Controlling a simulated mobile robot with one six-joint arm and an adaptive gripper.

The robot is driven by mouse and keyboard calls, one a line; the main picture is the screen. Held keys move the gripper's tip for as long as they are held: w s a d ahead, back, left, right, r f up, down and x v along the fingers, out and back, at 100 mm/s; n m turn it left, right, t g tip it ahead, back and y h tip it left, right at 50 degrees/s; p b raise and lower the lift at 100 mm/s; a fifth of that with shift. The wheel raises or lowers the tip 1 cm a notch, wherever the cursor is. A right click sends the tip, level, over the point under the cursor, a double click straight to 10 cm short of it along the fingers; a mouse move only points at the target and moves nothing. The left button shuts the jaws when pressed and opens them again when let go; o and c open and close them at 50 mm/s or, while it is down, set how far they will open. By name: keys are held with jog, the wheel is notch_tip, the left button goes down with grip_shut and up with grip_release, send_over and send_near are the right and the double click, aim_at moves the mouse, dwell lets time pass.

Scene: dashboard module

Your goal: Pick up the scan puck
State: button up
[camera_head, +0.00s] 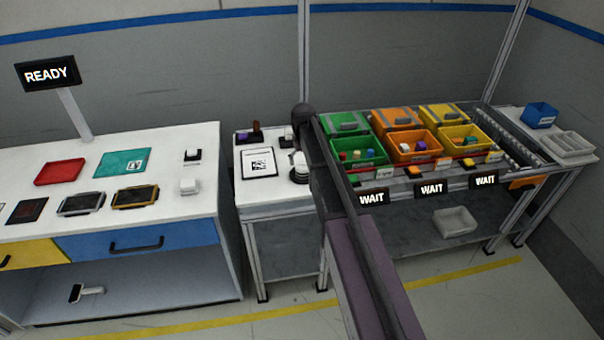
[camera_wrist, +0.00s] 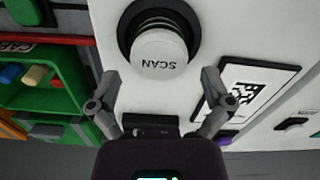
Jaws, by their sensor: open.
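The scan puck (camera_wrist: 160,57) is a white round piece marked SCAN, seated in a dark ringed base on a white surface in the wrist view. In the head view, a small white round piece on the small middle table (camera_head: 299,168), close beside my arm, looks like the same puck. My gripper (camera_wrist: 161,84) is open, with one finger on each side below the puck in the wrist picture. The fingers look apart from it, and nothing is between them. My gripper cannot be made out in the head view.
A framed code card (camera_head: 259,163) lies left of the puck. Small items (camera_head: 249,136) stand behind it. A green bin (camera_head: 356,152) with coloured pieces is to the right, beside orange and yellow bins. My arm crosses in front of the bin table.

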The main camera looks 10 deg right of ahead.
aim_at(303, 165)
jog(key=shift+f+b, duration=1.5)
jog(key=shift+f, duration=0.3)
jog(key=c, duration=1)
